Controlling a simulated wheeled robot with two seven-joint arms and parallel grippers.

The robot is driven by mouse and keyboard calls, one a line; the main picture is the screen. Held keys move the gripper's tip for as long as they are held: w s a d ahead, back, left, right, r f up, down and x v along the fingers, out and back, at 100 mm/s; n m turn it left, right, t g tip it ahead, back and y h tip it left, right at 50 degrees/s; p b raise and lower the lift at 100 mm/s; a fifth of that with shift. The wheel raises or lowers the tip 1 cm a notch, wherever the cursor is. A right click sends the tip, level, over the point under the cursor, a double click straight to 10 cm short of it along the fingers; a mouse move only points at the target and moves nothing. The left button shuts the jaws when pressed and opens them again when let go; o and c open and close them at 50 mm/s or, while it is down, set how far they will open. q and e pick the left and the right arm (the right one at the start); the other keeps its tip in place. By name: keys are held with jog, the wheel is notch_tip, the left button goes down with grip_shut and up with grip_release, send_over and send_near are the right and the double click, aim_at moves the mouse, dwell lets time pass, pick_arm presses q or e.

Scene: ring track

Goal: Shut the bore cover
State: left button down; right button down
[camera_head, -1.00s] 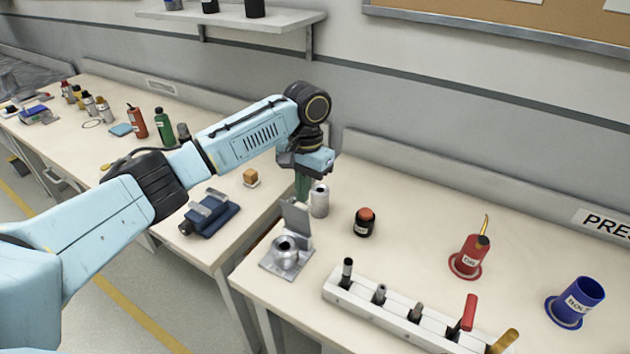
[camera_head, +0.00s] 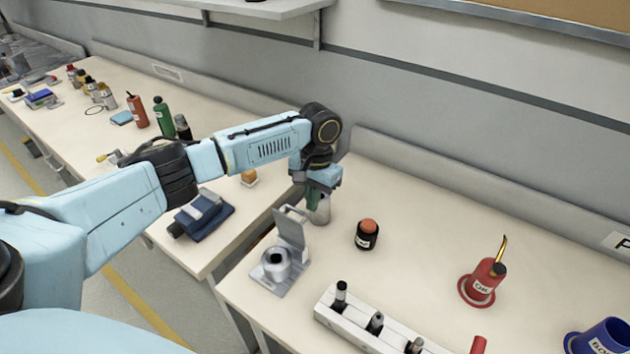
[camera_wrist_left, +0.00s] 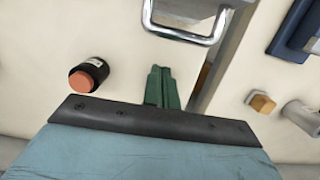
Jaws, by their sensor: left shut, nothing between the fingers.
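The bore cover (camera_head: 291,228) is a grey plate standing upright on its hinge. The bore stands on a small metal base plate (camera_head: 285,285) at the near left of the right table. My left gripper (camera_head: 313,203) is behind the cover, its green fingers pointing down, shut and empty. The fingers (camera_wrist_left: 162,88) also show closed together in the left wrist view. A silver loop-shaped part (camera_wrist_left: 188,33) lies ahead of them there; I cannot tell if it touches anything. My right gripper is out of view.
A silver can (camera_head: 322,211) stands close beside the left fingers, partly hidden. A black jar with an orange top (camera_head: 367,235) is to the right. A white tool rack (camera_head: 365,327) lies in front. A red oil can (camera_head: 483,280) is farther right. The table's back is clear.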

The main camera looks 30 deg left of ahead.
aim_at(294, 223)
pick_arm(q)
jog(key=shift+s+a+r+p, duration=0.1)
jog(key=shift+s+r+p, duration=0.1)
jog(key=shift+s+r, duration=0.5)
jog(key=shift+s+a+r+p, duration=0.15)
jog(key=shift+s+r, duration=0.3)
jog(key=shift+s, duration=0.35)
jog(key=shift+d, duration=0.1)
